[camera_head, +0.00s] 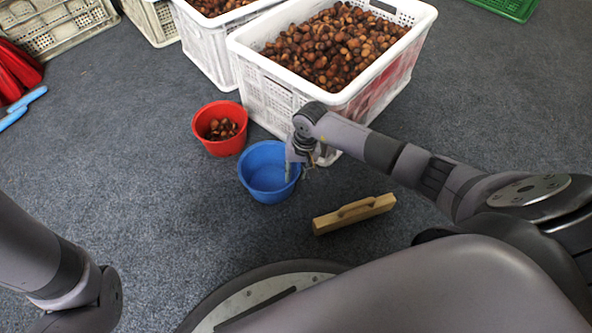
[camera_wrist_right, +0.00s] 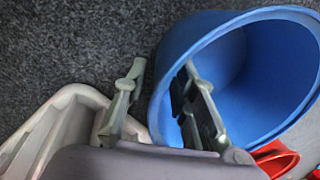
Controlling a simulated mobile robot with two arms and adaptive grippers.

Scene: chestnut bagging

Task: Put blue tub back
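The empty blue tub (camera_head: 262,180) is upright on the grey carpet, in front of a white crate and beside the red tub. It looms large in the right wrist view (camera_wrist_right: 190,62). My right gripper (camera_head: 303,160) is at the tub's right rim. In the right wrist view its fingers (camera_wrist_right: 162,108) are apart, one outside the tub wall and one inside, with the rim between them and a gap visible on the outer side. My left arm shows at the lower left, but its gripper is out of the picture.
The red tub (camera_head: 213,147) holds some chestnuts. White crates (camera_head: 262,95) full of chestnuts stand behind. A wooden block with a handle (camera_head: 353,214) lies right of the blue tub. Blue-handled items (camera_head: 20,108) lie far left. Carpet left of the tubs is clear.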

